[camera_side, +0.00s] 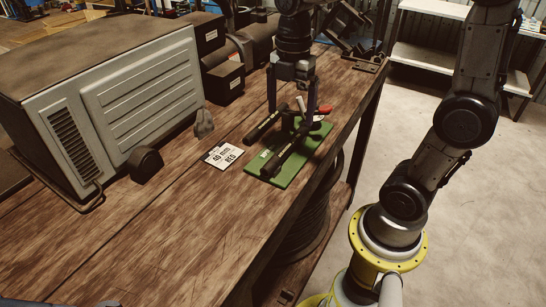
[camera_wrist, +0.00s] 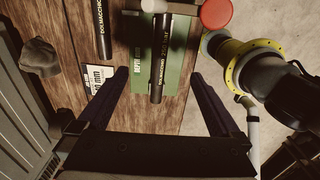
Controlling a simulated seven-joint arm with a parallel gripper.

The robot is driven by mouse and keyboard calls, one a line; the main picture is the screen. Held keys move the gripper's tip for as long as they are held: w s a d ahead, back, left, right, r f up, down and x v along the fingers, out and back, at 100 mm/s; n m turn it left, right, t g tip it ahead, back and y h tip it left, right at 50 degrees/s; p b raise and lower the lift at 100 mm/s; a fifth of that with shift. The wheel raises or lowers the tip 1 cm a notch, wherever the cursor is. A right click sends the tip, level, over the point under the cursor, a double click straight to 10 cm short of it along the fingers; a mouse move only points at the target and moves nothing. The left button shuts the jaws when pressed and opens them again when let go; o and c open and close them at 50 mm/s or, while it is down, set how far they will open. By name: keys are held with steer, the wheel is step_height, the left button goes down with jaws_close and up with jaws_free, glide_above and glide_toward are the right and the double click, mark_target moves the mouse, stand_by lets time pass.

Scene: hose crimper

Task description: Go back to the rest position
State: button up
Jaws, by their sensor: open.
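My gripper (camera_side: 291,112) is open, pointing down above the workbench near a green mat (camera_side: 292,176). The wrist view shows its two dark fingers (camera_wrist: 161,75) spread apart. A black hose piece with white lettering (camera_wrist: 159,60) lies along the mat, seen between the fingers, and nothing is visibly gripped. A second black hose piece (camera_wrist: 102,30) lies to its left. In the side view the near hose (camera_side: 283,157) lies over the mat and the other (camera_side: 265,125) is close to the left finger. The gap between fingertips and hoses is hard to judge.
A red round part (camera_wrist: 216,14) sits by the mat's far end. A white label card (camera_side: 223,156) and a grey knob-like piece (camera_side: 204,123) lie left of the mat. A large grey cabinet (camera_side: 120,95) fills the bench's left. The front bench (camera_side: 190,235) is clear.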

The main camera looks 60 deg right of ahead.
steer(key=s+a+m+t, duration=0.2)
steer(key=s+m, duration=0.3)
steer(key=m, duration=0.4)
steer(key=s+a+r+m+t, duration=0.1)
steer(key=s+a+m+t, duration=0.2)
steer(key=s+m, duration=0.3)
steer(key=m, duration=0.2)
steer(key=shift+s+m+t, duration=0.25)
steer(key=shift+m+t, duration=0.05)
steer(key=shift+m, duration=0.1)
steer(key=shift+r, duration=0.1)
